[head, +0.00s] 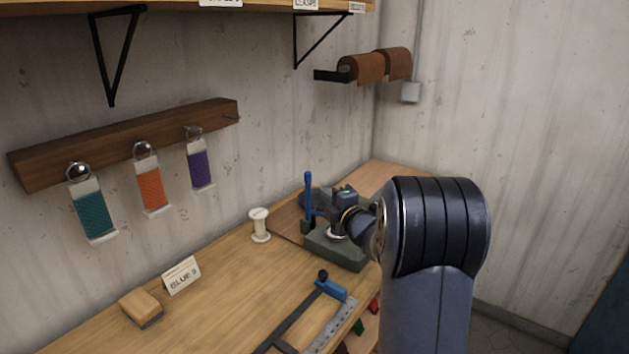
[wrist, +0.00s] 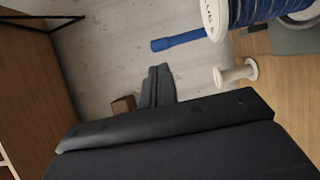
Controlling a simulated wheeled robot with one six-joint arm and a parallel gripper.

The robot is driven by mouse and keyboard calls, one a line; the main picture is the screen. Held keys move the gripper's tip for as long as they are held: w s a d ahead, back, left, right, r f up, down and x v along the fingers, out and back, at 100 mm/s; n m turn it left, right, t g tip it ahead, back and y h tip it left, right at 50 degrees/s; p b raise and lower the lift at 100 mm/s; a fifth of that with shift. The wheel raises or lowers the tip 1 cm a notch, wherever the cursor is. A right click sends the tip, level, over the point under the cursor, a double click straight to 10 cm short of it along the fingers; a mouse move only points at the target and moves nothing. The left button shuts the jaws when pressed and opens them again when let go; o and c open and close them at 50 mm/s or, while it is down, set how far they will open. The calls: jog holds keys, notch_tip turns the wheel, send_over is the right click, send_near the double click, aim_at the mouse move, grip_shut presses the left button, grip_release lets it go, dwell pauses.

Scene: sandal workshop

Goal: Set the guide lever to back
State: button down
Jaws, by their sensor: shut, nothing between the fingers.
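A blue lever (head: 308,192) stands nearly upright at the left of a grey-green machine base (head: 338,248) on the bench. I take it for the guide lever; no marking for back can be read. The blue lever also shows in the wrist view (wrist: 178,41), lying across the picture beyond the fingers. My gripper (wrist: 158,78) is shut and empty, its fingertips apart from the lever in that view. In the head view my gripper (head: 318,199) is just right of the lever, above the base; my wrist and arm hide part of the machine.
A spool of blue thread (wrist: 268,10) is close by in the wrist view. A white spool (head: 260,226) stands left of the machine. A blue block (head: 331,289) with a black knob sits on a rail at the front. Colored straps hang on the wall rack (head: 130,140).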

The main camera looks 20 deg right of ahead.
aim_at(309, 178)
jog(key=w, duration=0.2)
jog(key=w+p, duration=0.1)
jog(key=w, duration=0.2)
jog(key=w+p, duration=0.1)
jog(key=w, duration=0.1)
jog(key=shift+w+a, duration=0.35)
jog(key=shift+a, duration=0.05)
jog(key=shift+p, duration=0.3)
